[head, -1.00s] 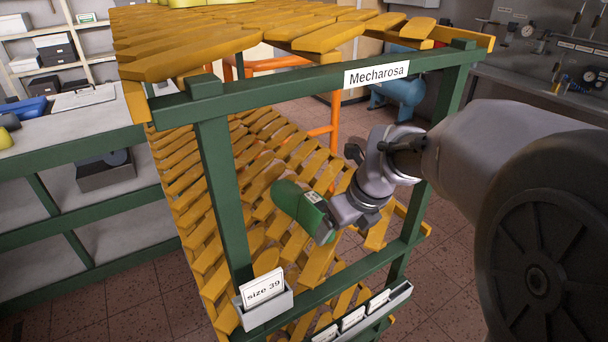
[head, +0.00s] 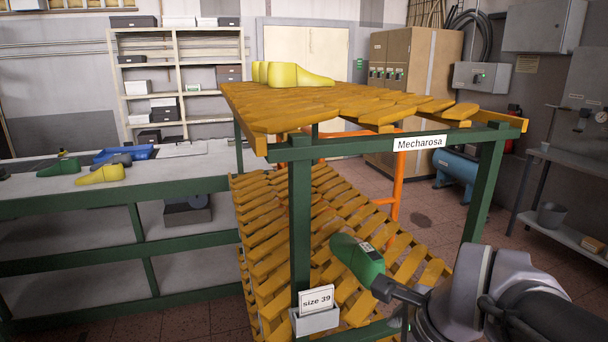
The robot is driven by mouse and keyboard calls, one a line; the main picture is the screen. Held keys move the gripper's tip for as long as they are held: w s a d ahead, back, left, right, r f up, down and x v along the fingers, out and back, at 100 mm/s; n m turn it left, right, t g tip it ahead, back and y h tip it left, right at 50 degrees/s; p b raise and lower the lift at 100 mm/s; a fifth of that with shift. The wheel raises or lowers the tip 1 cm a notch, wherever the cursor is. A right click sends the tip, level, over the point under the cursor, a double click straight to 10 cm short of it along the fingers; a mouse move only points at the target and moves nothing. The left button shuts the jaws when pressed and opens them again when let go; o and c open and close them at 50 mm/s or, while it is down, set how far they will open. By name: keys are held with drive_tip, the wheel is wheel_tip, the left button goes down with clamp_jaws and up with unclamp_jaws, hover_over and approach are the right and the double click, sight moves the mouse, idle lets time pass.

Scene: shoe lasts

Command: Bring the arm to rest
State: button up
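A green shoe last (head: 352,254) with a small white label is at the lower slatted shelf of the rack, behind the front rail. My gripper (head: 384,288) is at the right of the last, its dark end right against or just in front of the heel part. I cannot tell whether its fingers touch or hold the last, or whether they are open or shut. My arm comes in from the lower right corner, its grey wrist in front of the rack's right side.
The green-framed rack (head: 350,147) bears a "Mecharosa" sign and a "size 39" card holder (head: 316,320). Yellow lasts (head: 290,76) stand on its top shelf. A bench (head: 190,168) at left carries a yellow last (head: 100,175), a green last (head: 58,168) and a blue tray (head: 125,153). Floor shows right of the rack.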

drive_tip(key=s+a+n, duration=0.4)
drive_tip(key=s+n, duration=0.7)
drive_tip(key=n, duration=0.5)
drive_tip(key=shift+s+a+t, duration=0.15)
drive_tip(key=shift+s+t, duration=0.2)
drive_tip(key=shift+t, duration=0.05)
drive_tip(key=shift+r, duration=0.1)
